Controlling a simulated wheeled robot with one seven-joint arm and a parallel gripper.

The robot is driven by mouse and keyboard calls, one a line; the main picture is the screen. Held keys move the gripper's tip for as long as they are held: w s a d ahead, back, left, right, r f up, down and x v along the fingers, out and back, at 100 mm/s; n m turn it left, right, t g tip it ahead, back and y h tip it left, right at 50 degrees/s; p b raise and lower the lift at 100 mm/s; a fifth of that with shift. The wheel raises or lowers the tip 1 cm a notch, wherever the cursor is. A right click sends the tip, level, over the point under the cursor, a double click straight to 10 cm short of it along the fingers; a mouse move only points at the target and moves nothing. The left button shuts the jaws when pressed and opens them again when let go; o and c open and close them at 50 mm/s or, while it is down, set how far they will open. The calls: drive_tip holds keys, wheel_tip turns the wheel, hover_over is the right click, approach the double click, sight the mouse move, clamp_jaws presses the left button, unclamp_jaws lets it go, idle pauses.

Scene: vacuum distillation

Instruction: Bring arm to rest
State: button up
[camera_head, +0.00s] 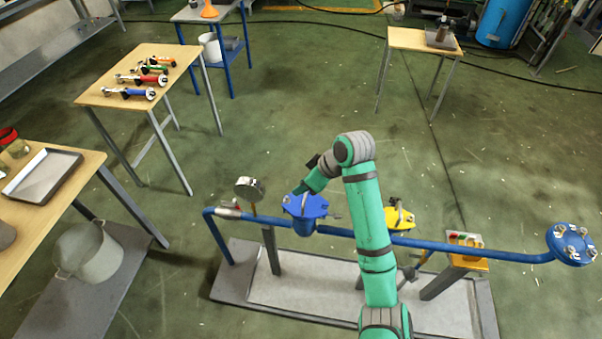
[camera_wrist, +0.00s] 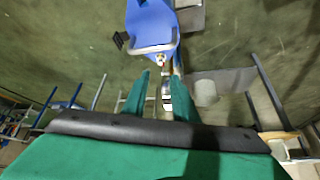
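My arm rises from the bottom of the head view and bends down to the left. My gripper (camera_head: 308,186) is over or beside the blue lidded vessel (camera_head: 304,207) on the blue pipe; the exact gap cannot be told. In the wrist view my gripper (camera_wrist: 162,76) shows two green fingers standing apart. No object is clearly clasped between them. A silver pipe fitting (camera_wrist: 166,98) shows in the gap, seemingly beyond the fingers. The blue vessel (camera_wrist: 151,25) with its metal handle lies just ahead of the fingertips.
The blue pipe (camera_head: 460,250) runs over a grey base, with a gauge (camera_head: 250,188), a yellow part (camera_head: 399,219) and a button box (camera_head: 467,240). A wooden table (camera_head: 110,95) with several coloured tools stands left. The floor behind the rig is open.

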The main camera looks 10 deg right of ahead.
drive_tip(key=a+f+m+t+y, duration=0.2)
drive_tip(key=a+f+m+t, duration=0.3)
drive_tip(key=a, duration=0.9)
drive_tip(key=s+a+f+m+t+h, duration=0.2)
drive_tip(key=s+a+f+m+t, duration=0.15)
drive_tip(key=s+f, duration=0.5)
drive_tip(key=s+d+r+m+t+h, duration=0.1)
drive_tip(key=s+d+m+h, duration=0.15)
drive_tip(key=s, duration=1.05)
drive_tip(key=s+d+r+m+t+h, duration=0.15)
drive_tip(key=s+d, duration=0.25)
drive_tip(key=s, duration=1)
drive_tip(key=s+d+r+n, duration=0.2)
drive_tip(key=s+d+r, duration=0.1)
drive_tip(key=s+r, duration=0.4)
drive_tip(key=shift+n+t+h, duration=0.3)
drive_tip(key=shift+n, duration=0.05)
drive_tip(key=shift+s, duration=0.15)
